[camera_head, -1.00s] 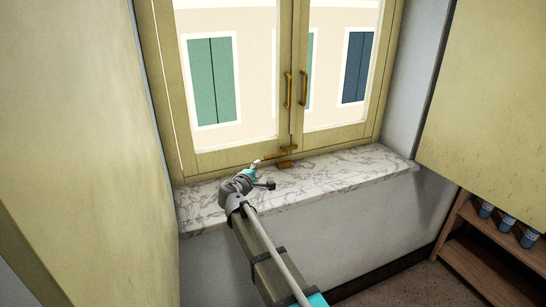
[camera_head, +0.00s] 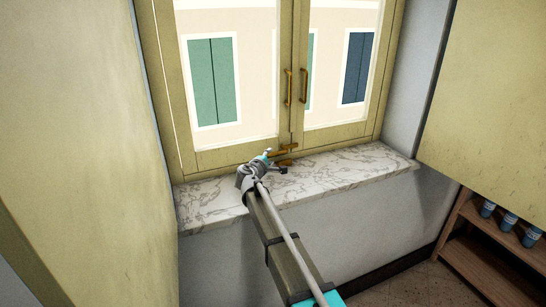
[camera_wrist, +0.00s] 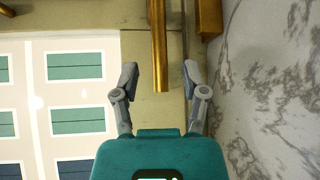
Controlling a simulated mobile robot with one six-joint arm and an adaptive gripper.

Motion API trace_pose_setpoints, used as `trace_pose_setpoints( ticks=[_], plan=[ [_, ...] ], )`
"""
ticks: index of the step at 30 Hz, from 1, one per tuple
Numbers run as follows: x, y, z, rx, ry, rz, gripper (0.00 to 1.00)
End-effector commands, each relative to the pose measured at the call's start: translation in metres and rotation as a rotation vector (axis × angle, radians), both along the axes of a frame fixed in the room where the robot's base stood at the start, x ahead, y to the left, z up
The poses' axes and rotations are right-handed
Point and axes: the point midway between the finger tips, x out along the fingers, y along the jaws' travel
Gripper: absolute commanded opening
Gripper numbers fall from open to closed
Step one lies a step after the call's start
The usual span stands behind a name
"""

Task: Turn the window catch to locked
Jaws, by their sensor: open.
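The brass window catch (camera_head: 284,149) sits low on the window frame where the two sashes meet. Its bar lies roughly level in the head view. In the wrist view the catch bar (camera_wrist: 159,50) reaches in from the top, with its end between the tips of my gripper (camera_wrist: 158,80). The fingers are open, one on each side of the bar, with gaps to both. In the head view my gripper (camera_head: 268,158) is at the left end of the catch, and my wrist partly hides it.
A second brass piece (camera_wrist: 208,18) shows close to the right finger in the wrist view, beside the marble sill (camera_head: 340,170). Two upright brass handles (camera_head: 303,86) are above the catch. A wooden shelf (camera_head: 480,245) with blue containers stands at right.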

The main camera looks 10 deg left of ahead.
Motion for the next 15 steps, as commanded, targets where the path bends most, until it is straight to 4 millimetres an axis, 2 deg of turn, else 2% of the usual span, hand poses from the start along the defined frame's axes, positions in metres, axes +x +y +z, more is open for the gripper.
trace_pose_setpoints(
  ticks=[1,6,15],
  plan=[
    [0.009,-0.001,-0.002,0.000,0.000,-0.001,0.57],
    [0.026,-0.005,-0.004,0.000,0.000,0.000,0.57],
    [0.034,-0.007,-0.005,0.000,0.000,0.000,0.57]
  ],
)
